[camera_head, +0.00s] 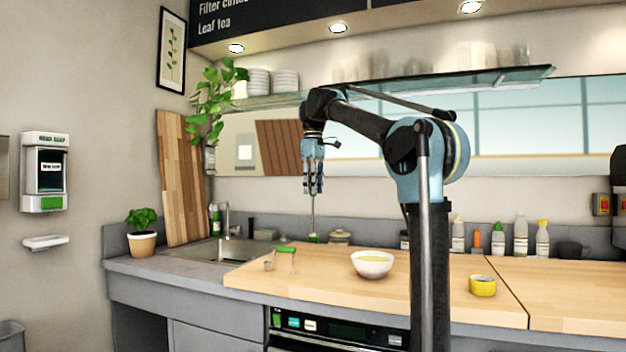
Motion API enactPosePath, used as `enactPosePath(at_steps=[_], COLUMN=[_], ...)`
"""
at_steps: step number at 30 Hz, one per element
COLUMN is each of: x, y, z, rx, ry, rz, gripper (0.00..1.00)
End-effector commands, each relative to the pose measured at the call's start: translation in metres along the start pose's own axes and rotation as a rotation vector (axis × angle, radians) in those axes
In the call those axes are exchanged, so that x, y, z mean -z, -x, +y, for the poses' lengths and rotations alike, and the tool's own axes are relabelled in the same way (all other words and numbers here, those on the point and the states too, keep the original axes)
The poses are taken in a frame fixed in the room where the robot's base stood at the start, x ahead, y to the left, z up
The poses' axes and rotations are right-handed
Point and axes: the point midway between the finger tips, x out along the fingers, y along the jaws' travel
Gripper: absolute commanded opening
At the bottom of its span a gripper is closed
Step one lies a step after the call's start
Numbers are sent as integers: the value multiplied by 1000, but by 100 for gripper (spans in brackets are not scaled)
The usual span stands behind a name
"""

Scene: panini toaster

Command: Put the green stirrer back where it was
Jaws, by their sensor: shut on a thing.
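My gripper (313,188) points straight down above the back of the wooden counter and is shut on the stirrer (313,215). The stirrer hangs upright as a thin shaft below the fingers. Green shows at its lower end, in front of the back wall. I cannot tell whether that end touches the counter or hangs above it. The upper part of the stirrer is hidden between the fingers.
A white bowl (372,264) with yellowish contents stands on the wooden counter (330,287). Several bottles (520,237) line the back. A sink (225,250) is at left.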

Motion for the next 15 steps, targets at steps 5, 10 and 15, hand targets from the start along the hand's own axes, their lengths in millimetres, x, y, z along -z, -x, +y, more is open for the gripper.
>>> enactPosePath(at_steps=[5, 10, 15], x=[1, 1, 1], y=[-22, -42, -63], z=[-1, -1, -1], rx=[0, 0, 0], ry=[2, 2, 2], rz=[0, 0, 0], gripper=[0, 0, 0])
